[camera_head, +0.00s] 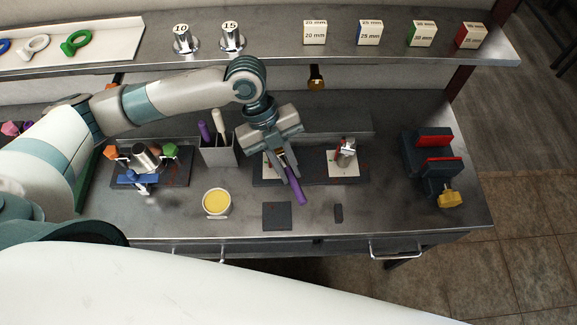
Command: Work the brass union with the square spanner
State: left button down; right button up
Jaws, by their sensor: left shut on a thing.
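My left gripper (291,179) reaches over the middle of the bench and points down. It is shut on a purple-handled tool (298,192), whose handle slants down to the right between the fingers. Its working end is hidden, so I cannot tell whether it is the square spanner. Behind the gripper is a white plate (268,170), mostly covered by the fingers. I cannot clearly make out the brass union; it may be hidden there. A second white plate (334,169) to the right bears a metal fitting (346,150) with some red. My right gripper is not in view.
A grey holder (219,155) with upright handles stands left of the gripper. A red-jawed vise (436,166) stands right. The shelf (270,50) runs behind.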

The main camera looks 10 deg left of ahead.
pick_arm(q)
jog(key=shift+a, duration=0.1)
jog(key=shift+s+a+m, duration=0.2)
jog(key=shift+a+m, duration=0.15)
jog(key=shift+m, duration=0.35)
jog(key=shift+a+g, duration=0.1)
jog(key=shift+g, duration=0.2)
jog(key=shift+s+a+m+y, duration=0.2)
jog(key=shift+a+m+y, duration=0.15)
jog(key=shift+m, duration=0.35)
jog(key=shift+a, duration=0.1)
jog(key=shift+s+a+m+g+y+b, duration=0.15)
jog(key=shift+a+m+g+y+b, duration=0.2)
jog(key=shift+m, duration=0.35)
jog(key=shift+a, duration=0.1)
